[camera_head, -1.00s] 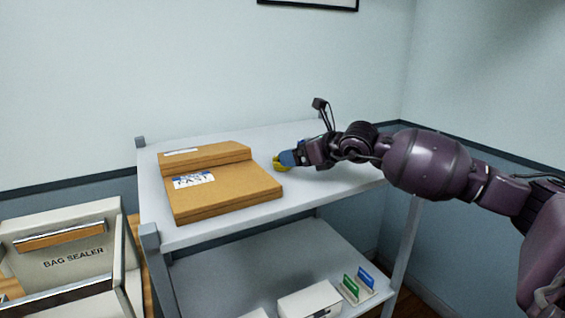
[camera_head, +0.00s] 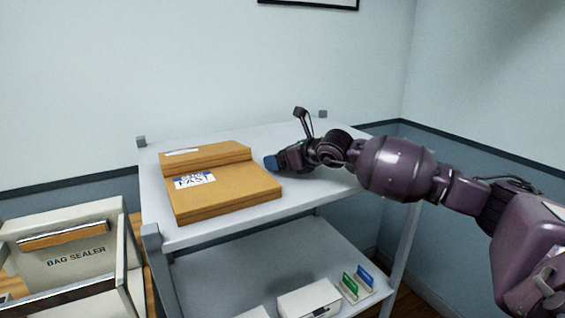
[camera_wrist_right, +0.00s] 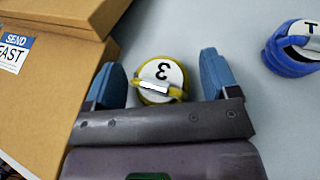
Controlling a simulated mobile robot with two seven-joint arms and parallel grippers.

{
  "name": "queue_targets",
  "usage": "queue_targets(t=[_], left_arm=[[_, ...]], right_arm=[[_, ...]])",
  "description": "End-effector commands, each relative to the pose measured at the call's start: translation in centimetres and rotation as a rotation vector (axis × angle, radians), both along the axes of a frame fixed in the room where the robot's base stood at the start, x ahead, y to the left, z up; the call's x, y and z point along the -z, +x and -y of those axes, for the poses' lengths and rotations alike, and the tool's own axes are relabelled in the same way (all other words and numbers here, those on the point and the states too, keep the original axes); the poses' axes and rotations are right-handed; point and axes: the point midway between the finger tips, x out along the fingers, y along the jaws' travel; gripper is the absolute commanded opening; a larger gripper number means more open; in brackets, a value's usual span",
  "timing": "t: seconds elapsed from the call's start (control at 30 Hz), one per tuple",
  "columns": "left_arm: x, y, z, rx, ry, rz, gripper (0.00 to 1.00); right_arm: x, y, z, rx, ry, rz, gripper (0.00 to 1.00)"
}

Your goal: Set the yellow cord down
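The yellow cord (camera_wrist_right: 150,96) is a small coil with a white round face bearing a dark "3". In the right wrist view it lies between the two blue fingers of my right gripper (camera_wrist_right: 160,72), with a gap on each side. It appears to rest on the white top shelf (camera_wrist_right: 245,35). My right gripper (camera_head: 271,163) is open, low over the top shelf beside the cardboard boxes. In the head view the yellow cord is hidden behind the gripper. My left gripper is not in view.
A blue cord (camera_wrist_right: 290,58) with a white face lies to the right in the wrist view. Flat cardboard boxes (camera_head: 235,190) stand close left of the gripper. A bag sealer (camera_head: 70,255) is at lower left. The lower shelf (camera_head: 240,270) holds white boxes and coloured cards.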

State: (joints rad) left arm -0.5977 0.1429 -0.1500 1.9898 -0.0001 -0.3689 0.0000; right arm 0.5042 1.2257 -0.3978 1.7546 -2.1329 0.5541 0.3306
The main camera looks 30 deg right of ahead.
Motion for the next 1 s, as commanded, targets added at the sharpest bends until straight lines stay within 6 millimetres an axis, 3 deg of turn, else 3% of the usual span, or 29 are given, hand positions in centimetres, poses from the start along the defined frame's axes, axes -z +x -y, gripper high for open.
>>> queue_targets(t=[0.03, 0.33, 0.67, 0.87, 1.0], left_arm=[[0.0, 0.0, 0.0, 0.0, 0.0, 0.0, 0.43], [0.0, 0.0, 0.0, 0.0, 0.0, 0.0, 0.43], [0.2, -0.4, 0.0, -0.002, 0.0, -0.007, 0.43], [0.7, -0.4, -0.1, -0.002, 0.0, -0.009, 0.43], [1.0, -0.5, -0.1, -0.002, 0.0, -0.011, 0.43]], right_arm=[[0.0, 0.0, 0.0, 0.0, 0.0, 0.0, 0.72], [0.0, 0.0, 0.0, 0.0, 0.0, 0.0, 0.29], [-1.0, 0.0, 0.0, 0.0, 0.001, 0.002, 0.29], [-4.5, 0.0, 0.0, 0.001, -0.001, 0.006, 0.29], [-8.1, 0.0, 0.0, 0.0, -0.001, 0.005, 0.29]])
